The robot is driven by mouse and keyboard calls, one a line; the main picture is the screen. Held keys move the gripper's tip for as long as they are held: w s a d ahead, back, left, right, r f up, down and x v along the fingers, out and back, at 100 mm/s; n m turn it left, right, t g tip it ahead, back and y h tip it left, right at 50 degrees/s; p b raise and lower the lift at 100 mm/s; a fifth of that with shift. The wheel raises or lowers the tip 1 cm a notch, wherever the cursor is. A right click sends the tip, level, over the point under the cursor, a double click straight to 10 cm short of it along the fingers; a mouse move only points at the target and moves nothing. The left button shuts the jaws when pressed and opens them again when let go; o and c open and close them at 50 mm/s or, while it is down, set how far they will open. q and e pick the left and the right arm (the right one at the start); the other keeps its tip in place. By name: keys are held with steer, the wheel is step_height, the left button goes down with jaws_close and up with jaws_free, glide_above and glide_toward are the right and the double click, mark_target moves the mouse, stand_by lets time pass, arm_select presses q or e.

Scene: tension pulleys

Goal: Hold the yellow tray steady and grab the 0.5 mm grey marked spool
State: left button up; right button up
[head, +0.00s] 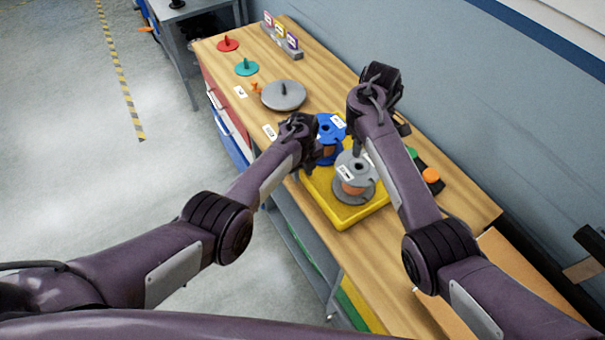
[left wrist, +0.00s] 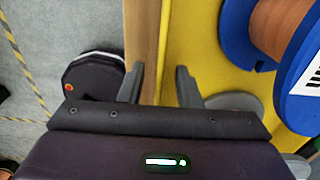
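The yellow tray (head: 345,217) lies on the wooden bench with a grey spool (head: 346,160) and a blue spool (head: 327,127) standing in it. The grey spool has copper-coloured wire and a white label, whose text is too small to read. My left gripper (head: 303,150) is at the tray's left edge. In the left wrist view its fingers (left wrist: 161,85) are apart, with the tray's yellow edge (left wrist: 172,40) between or beneath them; contact cannot be told. My right gripper (head: 358,150) is above and behind the grey spool; its fingertips are mostly hidden by its own arm.
A grey disc with a peg (head: 284,95), a teal disc (head: 247,67) and a red disc (head: 228,44) lie further along the bench. A small rack (head: 282,38) stands at the back. An orange knob (head: 431,175) is right of my right arm. The bench's near right end is bare.

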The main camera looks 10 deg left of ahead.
arm_select(q)
steer(key=shift+f, duration=0.9)
jaws_close()
stand_by(1.1)
